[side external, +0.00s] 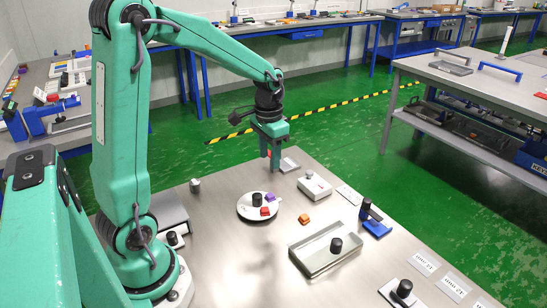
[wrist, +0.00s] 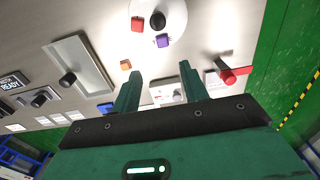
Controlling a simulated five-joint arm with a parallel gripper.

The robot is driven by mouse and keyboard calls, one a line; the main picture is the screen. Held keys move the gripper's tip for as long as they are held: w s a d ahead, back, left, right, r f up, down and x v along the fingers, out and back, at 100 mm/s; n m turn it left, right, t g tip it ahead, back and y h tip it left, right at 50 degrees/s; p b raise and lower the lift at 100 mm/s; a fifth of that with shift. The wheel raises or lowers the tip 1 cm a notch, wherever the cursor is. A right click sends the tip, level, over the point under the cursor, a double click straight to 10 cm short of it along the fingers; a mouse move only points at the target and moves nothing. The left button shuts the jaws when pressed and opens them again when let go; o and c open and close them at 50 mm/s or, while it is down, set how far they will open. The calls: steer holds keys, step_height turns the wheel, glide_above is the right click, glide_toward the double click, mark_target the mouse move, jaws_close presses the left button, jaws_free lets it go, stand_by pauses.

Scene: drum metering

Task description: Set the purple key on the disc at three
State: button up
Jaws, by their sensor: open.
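The round white disc (side external: 244,210) lies on the steel bench, with a black knob (side external: 257,199) at its middle. The small purple key (side external: 270,197) sits at the disc's edge, and a red key (side external: 265,211) is also on the disc. In the wrist view the disc (wrist: 176,14) is at the top, with the purple key (wrist: 163,41) at its near edge and the red key (wrist: 136,23) to the left. An orange key (side external: 304,218) lies on the bench, off the disc. My gripper (wrist: 160,70) is open and empty, beyond the disc in the side view.
A grey tray (side external: 313,268) with a black knob stands right of the orange key. A white box (side external: 315,187) with a knob, a blue stand (side external: 376,228) and white label cards are nearby. A red knob (wrist: 228,77) stands near my gripper. Bare bench surrounds the disc.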

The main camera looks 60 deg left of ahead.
steer(key=s+d+r+t, duration=0.2)
steer(key=s+d+r, duration=0.2)
steer(key=s, duration=0.3)
steer(key=s+d+r+t, duration=0.3)
steer(key=s+d+r, duration=0.2)
steer(key=s+d, duration=0.2)
steer(key=shift+s+d+r, duration=0.2)
steer(key=shift+r, duration=0.1)
stand_by(1.0)
